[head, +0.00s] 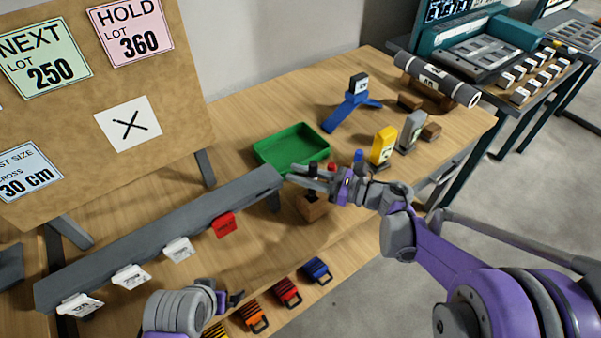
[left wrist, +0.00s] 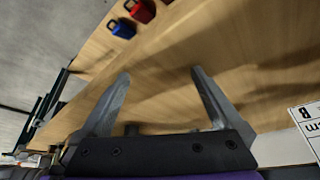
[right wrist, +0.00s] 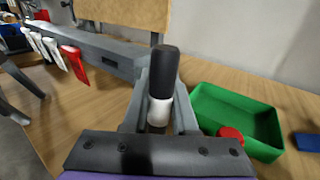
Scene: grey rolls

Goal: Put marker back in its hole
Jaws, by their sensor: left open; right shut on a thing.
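My right gripper (head: 308,176) is shut on a marker with a black cap (head: 313,169). In the right wrist view the marker (right wrist: 163,75) stands upright between the fingers, cap up, with a white body below. A wooden block (head: 312,209) sits under the gripper; its holes are hidden. A red cap (head: 332,167) and a blue cap (head: 358,156) show just behind the gripper; their lower parts are hidden. Whether the held marker touches the block cannot be told. My left gripper (head: 238,298) is open and empty near the table's front; its fingers show in the left wrist view (left wrist: 160,85).
A green tray (head: 262,155) stands behind the right gripper. A grey rail (head: 150,240) with white tags and a red tag (head: 225,225) runs at left. Yellow (head: 383,146) and grey upright things stand at right.

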